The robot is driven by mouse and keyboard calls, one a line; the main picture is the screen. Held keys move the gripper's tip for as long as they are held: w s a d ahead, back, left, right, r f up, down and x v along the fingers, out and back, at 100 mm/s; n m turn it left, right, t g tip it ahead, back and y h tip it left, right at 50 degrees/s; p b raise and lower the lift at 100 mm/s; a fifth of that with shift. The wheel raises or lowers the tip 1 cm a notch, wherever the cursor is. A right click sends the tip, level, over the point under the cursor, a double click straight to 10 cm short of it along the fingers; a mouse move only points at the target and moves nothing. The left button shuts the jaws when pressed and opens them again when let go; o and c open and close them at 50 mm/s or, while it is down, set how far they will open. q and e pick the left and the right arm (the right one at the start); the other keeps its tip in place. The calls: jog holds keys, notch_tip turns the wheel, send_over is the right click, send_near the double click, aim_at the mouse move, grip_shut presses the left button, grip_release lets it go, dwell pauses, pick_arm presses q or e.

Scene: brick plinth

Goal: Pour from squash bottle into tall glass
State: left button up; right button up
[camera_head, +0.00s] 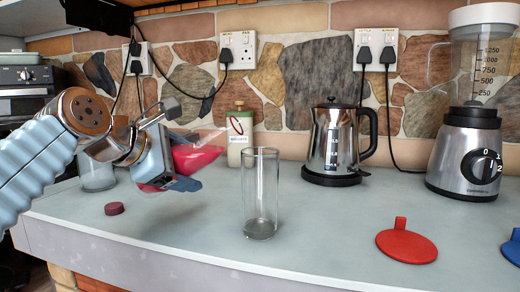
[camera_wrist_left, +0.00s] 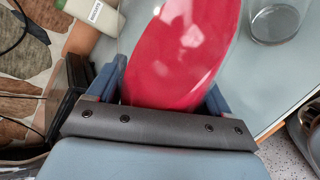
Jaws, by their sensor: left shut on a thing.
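The squash bottle (camera_head: 198,154) is clear, with red liquid in it. It is tipped well over, its clear end pointing right towards the tall glass. My left gripper (camera_head: 168,165) is shut on it above the counter. In the left wrist view the bottle (camera_wrist_left: 180,55) lies between the fingers, its far end out of frame. The tall glass (camera_head: 260,195) stands upright on the counter, right of the gripper, and looks empty. No stream of liquid shows between them. A glass, seemingly the tall one (camera_wrist_left: 275,20), shows at the wrist view's top right. My right gripper is not in view.
A dark red cap (camera_head: 114,208) lies on the counter (camera_head: 200,225). A short glass (camera_head: 97,175) stands behind my arm. A cream bottle (camera_head: 240,130), a kettle (camera_head: 333,145) and a blender (camera_head: 470,150) stand at the back. A red disc (camera_head: 406,245) lies at right.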

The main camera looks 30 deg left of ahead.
pick_arm(q)
jog(key=shift+s+a+r+p, duration=0.1)
jog(key=shift+a+r+p, duration=0.15)
jog(key=shift+r+p, duration=0.3)
dwell(0.7)
jog(key=shift+s+a+r+m+g+y+p, duration=0.1)
jog(key=shift+a+r+m+g+y+p, duration=0.25)
jog(key=shift+m+y, duration=0.35)
dwell(1.8)
jog(key=shift+d+r+m+g+y+p, duration=0.15)
jog(key=shift+r+m+y+p, duration=0.25)
jog(key=shift+r+p, duration=0.4)
jog(key=shift+r+m+g+y+p, duration=0.2)
jog(key=shift+r+m+y+p, duration=0.15)
jog(key=shift+r+p, duration=0.45)
dwell(2.6)
